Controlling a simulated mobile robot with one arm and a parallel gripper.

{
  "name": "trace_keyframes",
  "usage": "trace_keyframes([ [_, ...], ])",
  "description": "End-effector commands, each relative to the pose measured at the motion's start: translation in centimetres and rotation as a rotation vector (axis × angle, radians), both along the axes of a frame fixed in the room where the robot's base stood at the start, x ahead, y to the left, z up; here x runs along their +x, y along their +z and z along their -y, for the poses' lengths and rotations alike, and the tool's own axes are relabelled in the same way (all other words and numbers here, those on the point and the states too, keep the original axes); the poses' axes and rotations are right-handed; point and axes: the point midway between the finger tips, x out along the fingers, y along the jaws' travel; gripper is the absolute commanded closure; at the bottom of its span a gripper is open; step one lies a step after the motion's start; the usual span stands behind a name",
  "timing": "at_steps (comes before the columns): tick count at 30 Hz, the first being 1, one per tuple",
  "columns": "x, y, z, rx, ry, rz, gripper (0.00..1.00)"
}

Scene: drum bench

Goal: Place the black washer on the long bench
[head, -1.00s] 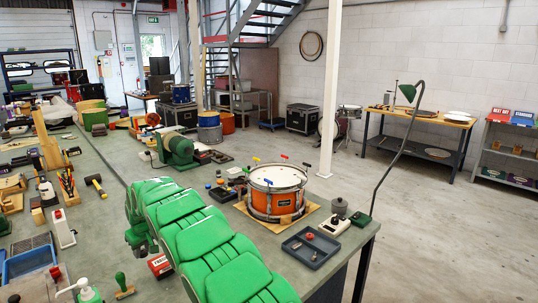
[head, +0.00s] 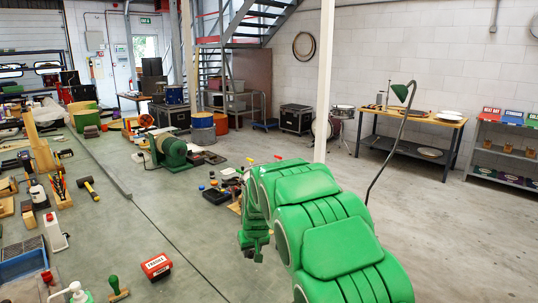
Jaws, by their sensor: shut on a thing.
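The black washer cannot be made out in the head view. My green arm rises from the lower right, and my gripper (head: 254,246) hangs at its far end over the grey-green bench top. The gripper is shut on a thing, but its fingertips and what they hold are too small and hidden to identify. The long bench (head: 110,225) runs from the front toward the back left, with a dark seam along its top.
A red box (head: 156,266) and a green-handled stamp (head: 116,287) lie at the front. A mallet (head: 90,187) and other tools crowd the left. A green machine (head: 170,150) and small coloured parts stand farther back. The bench top around the seam is largely clear.

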Motion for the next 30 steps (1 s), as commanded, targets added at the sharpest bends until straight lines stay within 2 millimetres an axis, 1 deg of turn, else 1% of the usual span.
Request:
trace_keyframes([
  [1,-0.4,-0.1,2.0,0.0,-0.031,0.0,0.99],
  [3,-1.4,-0.5,4.5,-0.001,-0.07,-0.005,0.99],
  [5,-2.0,-0.5,6.5,0.001,-0.102,-0.002,0.99],
  [6,-2.4,-0.6,7.8,0.002,-0.125,0.001,0.99],
  [12,-5.7,-1.4,14.0,0.004,-0.234,-0.003,0.99],
  [15,-7.4,-1.6,16.5,0.005,-0.28,-0.002,0.99],
  [18,-8.8,-1.9,18.5,0.006,-0.319,-0.002,0.99],
  [22,-10.2,-2.1,20.1,0.007,-0.351,-0.002,0.99],
  [25,-10.9,-2.2,20.8,0.006,-0.365,-0.004,0.99],
  [30,-11.1,-2.3,21.0,0.007,-0.369,-0.002,0.99],
])
